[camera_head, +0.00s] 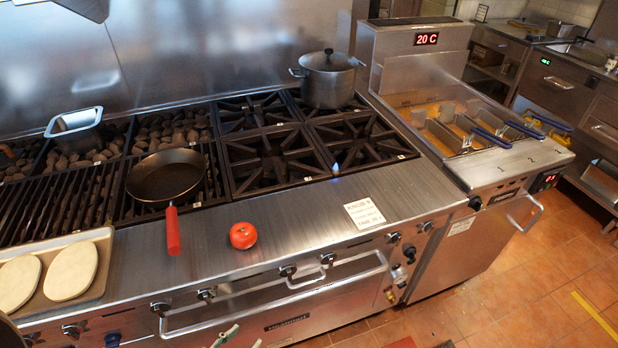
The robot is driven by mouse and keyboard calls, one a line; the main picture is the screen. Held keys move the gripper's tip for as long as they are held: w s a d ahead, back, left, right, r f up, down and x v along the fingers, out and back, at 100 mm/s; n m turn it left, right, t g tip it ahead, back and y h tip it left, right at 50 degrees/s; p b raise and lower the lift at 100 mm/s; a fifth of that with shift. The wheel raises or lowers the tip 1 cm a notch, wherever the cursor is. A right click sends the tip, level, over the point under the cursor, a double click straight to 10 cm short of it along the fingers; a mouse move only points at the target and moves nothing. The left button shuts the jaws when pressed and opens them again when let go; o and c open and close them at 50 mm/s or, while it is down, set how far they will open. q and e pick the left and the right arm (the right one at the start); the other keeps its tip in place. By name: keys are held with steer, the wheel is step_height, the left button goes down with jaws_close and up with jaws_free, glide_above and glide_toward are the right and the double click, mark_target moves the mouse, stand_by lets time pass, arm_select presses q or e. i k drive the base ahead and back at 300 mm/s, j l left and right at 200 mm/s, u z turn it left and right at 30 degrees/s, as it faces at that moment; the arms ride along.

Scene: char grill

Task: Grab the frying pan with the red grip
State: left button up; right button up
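The frying pan (166,176) is dark and round, and sits level on the grill grate at the left. Its red grip (173,231) points toward the front and reaches over the steel front ledge. No gripper touches the pan or its grip. A dark rounded part (9,334), which looks like part of my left gripper or arm, is cut off at the bottom left corner, well apart from the red grip. Its fingers cannot be made out.
A tomato (243,235) sits on the front ledge, right of the red grip. A tray (101,281) with flat dough pieces is at the left. A metal container (75,128) and a lidded pot (328,77) stand farther back.

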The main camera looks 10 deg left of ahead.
mark_target(167, 179)
steer(key=u, duration=1.3)
steer(key=j+z, duration=0.1)
